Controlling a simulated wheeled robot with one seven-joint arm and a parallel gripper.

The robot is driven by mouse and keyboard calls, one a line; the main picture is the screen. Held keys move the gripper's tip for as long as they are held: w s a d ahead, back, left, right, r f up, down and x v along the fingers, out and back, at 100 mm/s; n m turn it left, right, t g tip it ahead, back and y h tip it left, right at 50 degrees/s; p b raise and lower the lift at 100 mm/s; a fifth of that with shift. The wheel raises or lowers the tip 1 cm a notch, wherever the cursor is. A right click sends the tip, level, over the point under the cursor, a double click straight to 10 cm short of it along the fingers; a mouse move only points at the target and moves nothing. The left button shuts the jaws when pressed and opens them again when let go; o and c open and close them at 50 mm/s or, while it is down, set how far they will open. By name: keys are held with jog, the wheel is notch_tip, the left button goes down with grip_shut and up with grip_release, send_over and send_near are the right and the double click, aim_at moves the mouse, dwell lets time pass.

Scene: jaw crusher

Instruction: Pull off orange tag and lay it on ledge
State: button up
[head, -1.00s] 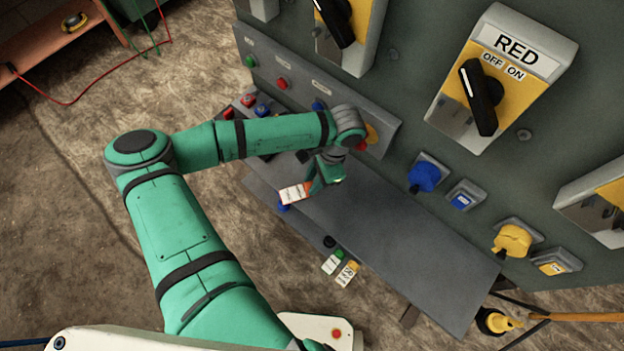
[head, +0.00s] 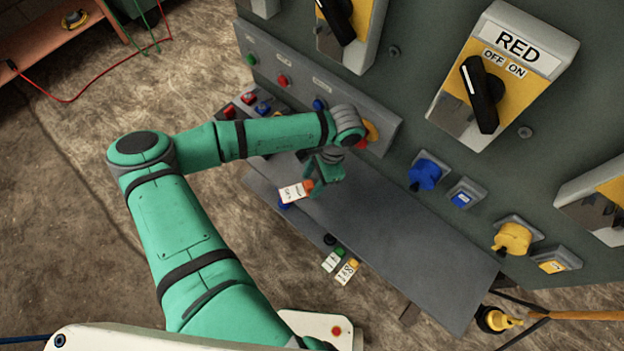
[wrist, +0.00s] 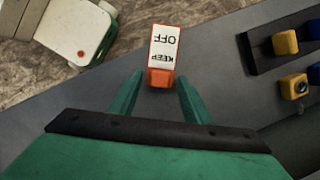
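The orange tag (head: 292,191), with a white label and an orange end, lies at or just above the grey ledge (head: 400,235), near its front left edge. In the wrist view the tag (wrist: 160,77) sits between my fingertips, its label reading "KEEP OFF" upside down and pointing away from me. My gripper (wrist: 160,80) is open, with a narrow gap on each side of the orange end. In the head view my gripper (head: 316,187) is low over the ledge. I cannot tell whether the tag rests fully on the ledge; its white end reaches towards the edge.
Green (head: 340,252) and yellow (head: 352,265) tagged pieces are at the ledge's front edge. A blue piece (head: 284,205) is below the orange tag. The panel with a RED switch (head: 480,95) and blue (head: 424,174) and yellow (head: 512,239) plugs stands behind. The ledge's right part is clear.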

aim_at(307, 185)
jog(key=shift+r, duration=0.1)
jog(key=shift+r, duration=0.2)
notch_tip(307, 185, up, 2)
jog(key=shift+r, duration=0.25)
jog(key=s+r, duration=1)
jog(key=s, duration=0.4)
jog(key=shift+d, duration=0.45)
